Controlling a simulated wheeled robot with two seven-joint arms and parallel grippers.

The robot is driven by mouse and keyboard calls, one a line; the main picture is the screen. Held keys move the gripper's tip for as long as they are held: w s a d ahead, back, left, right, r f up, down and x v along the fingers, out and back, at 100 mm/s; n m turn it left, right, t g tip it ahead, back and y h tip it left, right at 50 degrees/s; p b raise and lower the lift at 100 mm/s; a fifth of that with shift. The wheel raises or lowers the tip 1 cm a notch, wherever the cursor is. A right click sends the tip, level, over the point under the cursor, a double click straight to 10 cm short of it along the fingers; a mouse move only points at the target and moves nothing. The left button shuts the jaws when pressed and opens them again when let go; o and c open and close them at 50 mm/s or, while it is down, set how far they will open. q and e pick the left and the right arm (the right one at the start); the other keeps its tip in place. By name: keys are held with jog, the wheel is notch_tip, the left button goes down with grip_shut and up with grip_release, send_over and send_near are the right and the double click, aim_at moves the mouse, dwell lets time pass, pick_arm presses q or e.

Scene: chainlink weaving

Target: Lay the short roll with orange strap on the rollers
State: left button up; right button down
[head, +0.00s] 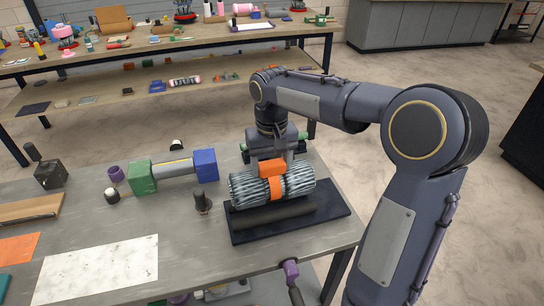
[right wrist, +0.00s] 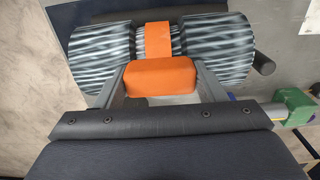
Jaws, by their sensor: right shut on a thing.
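The short roll, a grey chainlink bundle (head: 243,188) with an orange strap (head: 277,190), lies level over the black roller stand (head: 325,219) in the head view. My right gripper (head: 272,170) comes down from above, shut on the orange block on top of the strap. In the right wrist view the roll (right wrist: 102,58) spans the top, with the orange block (right wrist: 160,78) between the fingers of the gripper (right wrist: 160,86). The front dark roller (head: 275,216) shows before the roll; the rear roller is mostly hidden. I cannot tell whether the roll touches the rollers. My left gripper is out of view.
On the grey table, a bar with green and blue end blocks (head: 205,164) lies left of the stand, near a dark upright knob (head: 202,202). A purple-headed tool (head: 291,269) is at the front edge. A pale sheet (head: 100,268) lies front left. A cluttered bench stands behind.

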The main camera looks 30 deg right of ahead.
aim_at(272, 179)
jog(key=shift+s+r, duration=0.1)
jog(key=shift+r, duration=0.05)
jog(key=shift+f+b, duration=1.05)
jog(key=shift+f, duration=0.9)
jog(key=shift+f+b, duration=0.35)
jog(key=shift+f, duration=0.3)
jog(key=shift+c, duration=1.2)
grip_release()
notch_tip(272, 179, up, 8)
jog(key=shift+f, duration=0.1)
